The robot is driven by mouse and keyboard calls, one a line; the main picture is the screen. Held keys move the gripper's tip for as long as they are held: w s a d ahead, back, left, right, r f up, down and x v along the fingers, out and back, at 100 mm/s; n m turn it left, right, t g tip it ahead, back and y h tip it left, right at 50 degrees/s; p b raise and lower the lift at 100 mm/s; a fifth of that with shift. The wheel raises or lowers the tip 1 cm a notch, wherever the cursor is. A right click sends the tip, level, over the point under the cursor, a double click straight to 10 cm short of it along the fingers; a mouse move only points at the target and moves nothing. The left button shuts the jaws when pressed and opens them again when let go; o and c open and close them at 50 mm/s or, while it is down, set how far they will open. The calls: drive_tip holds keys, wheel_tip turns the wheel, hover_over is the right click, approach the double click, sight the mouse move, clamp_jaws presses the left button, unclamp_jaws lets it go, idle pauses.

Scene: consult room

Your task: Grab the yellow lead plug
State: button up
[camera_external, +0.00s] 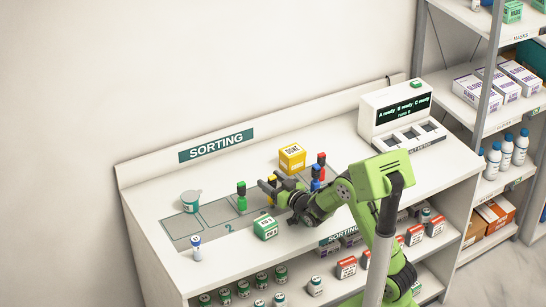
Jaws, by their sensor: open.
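The yellow lead plug (272,181) stands on the white counter, partly hidden by my gripper. My gripper (270,187) is open and low over the counter, reaching in from the right, with its fingers at the yellow plug. I cannot tell whether the plug is between the fingers or just behind them. A green plug (241,196) stands upright to the left of my gripper. A blue plug (315,176) and a red plug (321,164) stand to the right, just behind my arm.
A yellow box (292,157) stands behind my gripper and a green box (265,227) in front. A grey-green lidded cup (191,200) and a small blue-capped vial (196,247) are at left. A white device (396,109) with a dark display stands at the back right.

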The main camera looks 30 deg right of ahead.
clamp_jaws()
